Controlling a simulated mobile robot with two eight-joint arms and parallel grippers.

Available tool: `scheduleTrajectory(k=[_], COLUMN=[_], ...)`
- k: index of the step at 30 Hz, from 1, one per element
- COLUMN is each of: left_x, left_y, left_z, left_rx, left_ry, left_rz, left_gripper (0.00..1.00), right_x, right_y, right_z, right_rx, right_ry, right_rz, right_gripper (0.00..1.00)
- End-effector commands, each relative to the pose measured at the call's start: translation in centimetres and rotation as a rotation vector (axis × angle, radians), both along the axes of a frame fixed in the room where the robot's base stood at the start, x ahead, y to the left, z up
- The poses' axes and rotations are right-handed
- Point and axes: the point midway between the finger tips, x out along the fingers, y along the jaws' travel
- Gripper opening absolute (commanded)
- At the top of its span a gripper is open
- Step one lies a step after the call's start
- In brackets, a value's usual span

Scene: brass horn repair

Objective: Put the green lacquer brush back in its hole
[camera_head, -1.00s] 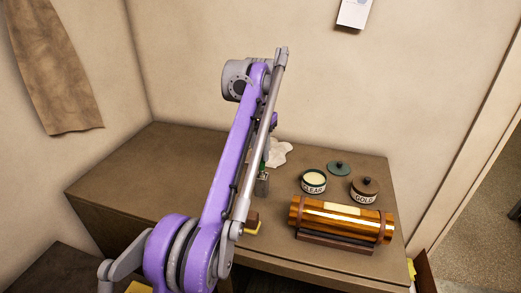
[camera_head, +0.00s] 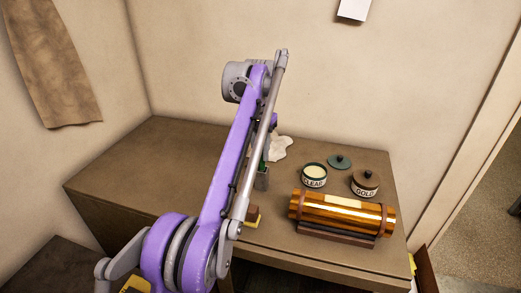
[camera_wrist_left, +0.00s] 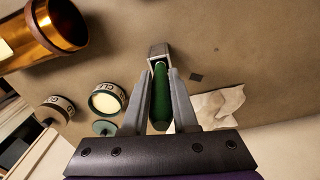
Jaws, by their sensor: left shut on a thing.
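The green lacquer brush (camera_wrist_left: 161,98) is between the two grey fingers of my left gripper (camera_wrist_left: 161,74) in the left wrist view. The gripper is shut on its green handle. My right gripper is not in view.
An open CLEAR jar (camera_head: 313,176), its green lid (camera_head: 339,161) and a closed GOLD jar (camera_head: 365,184) stand to the right. A brass tube (camera_head: 342,212) lies on a cradle at the bench front. A crumpled white cloth (camera_head: 280,148) lies behind the holder.

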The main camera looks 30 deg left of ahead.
Motion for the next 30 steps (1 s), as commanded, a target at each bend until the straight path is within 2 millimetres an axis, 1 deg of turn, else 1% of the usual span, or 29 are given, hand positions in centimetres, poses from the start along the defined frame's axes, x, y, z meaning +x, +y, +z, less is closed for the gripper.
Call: scheduleTrajectory(k=[19, 20, 24, 25, 30], left_x=[0.0, 0.0, 0.0, 0.0, 0.0], left_y=[0.0, 0.0, 0.0, 0.0, 0.0], left_z=[-1.7, -1.6, -1.5, -1.5, -1.5], left_rx=[0.000, 0.000, 0.000, 0.000, 0.000], left_ry=[0.000, 0.000, 0.000, 0.000, 0.000], left_rz=[0.000, 0.000, 0.000, 0.000, 0.000], left_gripper=[0.00, 0.32, 0.57, 0.62, 0.62], right_x=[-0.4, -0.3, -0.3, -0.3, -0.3], right_y=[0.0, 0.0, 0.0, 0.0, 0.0], right_z=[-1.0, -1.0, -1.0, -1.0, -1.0], right_rx=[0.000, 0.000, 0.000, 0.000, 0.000], right_ry=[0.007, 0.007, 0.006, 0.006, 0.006], right_rz=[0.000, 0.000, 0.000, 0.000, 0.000], right_gripper=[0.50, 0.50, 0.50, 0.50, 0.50])
